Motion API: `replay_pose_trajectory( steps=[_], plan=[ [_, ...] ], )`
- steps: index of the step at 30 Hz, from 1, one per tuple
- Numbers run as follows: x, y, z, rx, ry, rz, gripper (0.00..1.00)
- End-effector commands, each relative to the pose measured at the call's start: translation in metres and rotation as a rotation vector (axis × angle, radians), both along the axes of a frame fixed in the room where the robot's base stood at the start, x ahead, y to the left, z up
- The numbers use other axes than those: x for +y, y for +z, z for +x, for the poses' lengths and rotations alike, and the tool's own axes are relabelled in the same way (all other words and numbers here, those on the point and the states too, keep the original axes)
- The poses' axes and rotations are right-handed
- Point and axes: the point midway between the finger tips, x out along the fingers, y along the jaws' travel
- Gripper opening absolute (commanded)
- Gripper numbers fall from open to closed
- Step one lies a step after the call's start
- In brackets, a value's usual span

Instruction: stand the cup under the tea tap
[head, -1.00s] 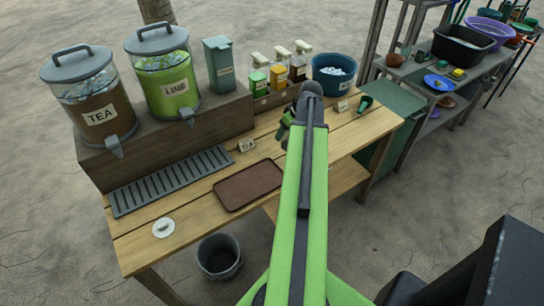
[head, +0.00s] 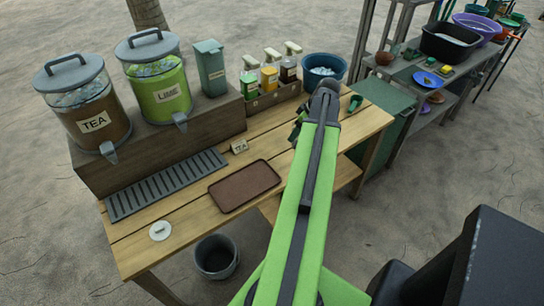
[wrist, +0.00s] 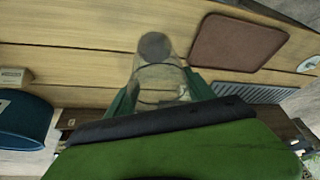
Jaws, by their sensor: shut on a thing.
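The clear cup (wrist: 158,78) is between the green fingers of my gripper (wrist: 163,92) in the wrist view, with a grey round end toward the table. My gripper (head: 300,122) is shut on it above the table's right half; in the head view my arm mostly hides the cup. The tea dispenser (head: 88,108), brown and labelled TEA, stands on the wooden riser at the far left. Its grey tap (head: 109,152) hangs over the slotted drip grate (head: 167,184). No cup stands on the grate.
The lime dispenser (head: 160,90) stands beside the tea. A brown tray (head: 244,186), a small TEA sign (head: 239,147) and a white disc (head: 160,230) are on the table (head: 140,256). A caddy of bottles (head: 270,98) and a blue tub (head: 323,70) are behind my gripper.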

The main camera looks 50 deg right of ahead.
Motion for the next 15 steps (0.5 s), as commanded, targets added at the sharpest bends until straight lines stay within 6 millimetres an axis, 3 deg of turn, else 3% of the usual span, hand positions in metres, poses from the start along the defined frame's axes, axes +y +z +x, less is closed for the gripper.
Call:
replay_pose_trajectory(
  steps=[1, 6, 10, 15],
  plan=[
    [0.007, -0.019, 0.014, 0.0, 0.004, 0.0, 0.15],
    [0.023, -0.045, 0.054, 0.0, 0.003, 0.0, 0.15],
    [0.031, -0.054, 0.074, 0.0, 0.0, 0.0, 0.15],
    [0.034, -0.054, 0.081, 0.0, -0.003, 0.0, 0.15]
  ],
)
